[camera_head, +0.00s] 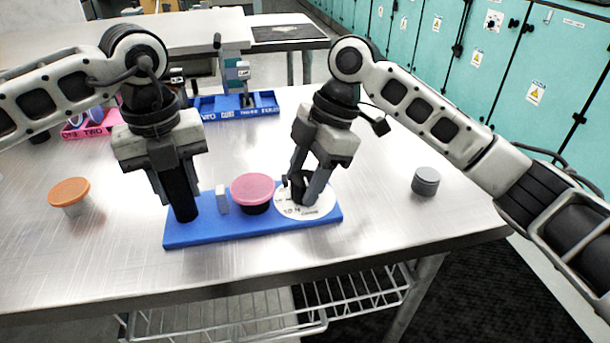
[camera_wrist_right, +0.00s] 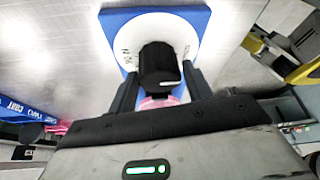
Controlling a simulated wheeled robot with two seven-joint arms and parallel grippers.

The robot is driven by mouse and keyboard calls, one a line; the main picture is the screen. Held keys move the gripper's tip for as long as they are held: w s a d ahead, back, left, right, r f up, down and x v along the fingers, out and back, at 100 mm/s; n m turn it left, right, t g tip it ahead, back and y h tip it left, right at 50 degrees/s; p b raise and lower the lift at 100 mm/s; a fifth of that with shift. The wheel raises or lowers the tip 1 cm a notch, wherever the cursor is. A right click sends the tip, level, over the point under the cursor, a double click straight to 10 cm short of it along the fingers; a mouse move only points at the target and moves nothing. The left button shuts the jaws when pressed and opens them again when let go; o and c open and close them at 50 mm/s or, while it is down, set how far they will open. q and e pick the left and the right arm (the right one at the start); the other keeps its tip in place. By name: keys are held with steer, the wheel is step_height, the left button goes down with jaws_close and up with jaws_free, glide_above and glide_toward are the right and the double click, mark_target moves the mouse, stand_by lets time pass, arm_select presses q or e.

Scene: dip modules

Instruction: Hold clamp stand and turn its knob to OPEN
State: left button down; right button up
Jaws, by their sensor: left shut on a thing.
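The clamp stand has a blue base (camera_head: 235,232) lying on the metal table. A black post (camera_head: 181,200) stands at its left end, and my left gripper (camera_head: 178,180) is shut on it from above. At the right end is a white dial (camera_head: 322,205) with printed marks, too small to read fully. A black knob (camera_wrist_right: 160,66) rises from the dial, largely hidden by my right gripper in the head view. My right gripper (camera_head: 305,192) points down with its fingers on either side of the knob. Whether they press on it I cannot tell.
A pink-lidded black jar (camera_head: 253,192) and a small white block (camera_head: 222,199) stand on the base between my grippers. An orange-lidded cup (camera_head: 71,195) is at the left, a grey cylinder (camera_head: 425,181) at the right. A blue tray (camera_head: 262,104) lies behind.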

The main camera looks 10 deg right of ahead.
steer(key=v, duration=1.2)
arm_select(q)
steer(key=c, duration=0.9)
jaws_free()
steer(key=shift+c, duration=0.2)
steer(key=shift+r+p, duration=2.15)
steer(key=shift+r, duration=1.6)
arm_select(e)
steer(key=shift+r, duration=2.15)
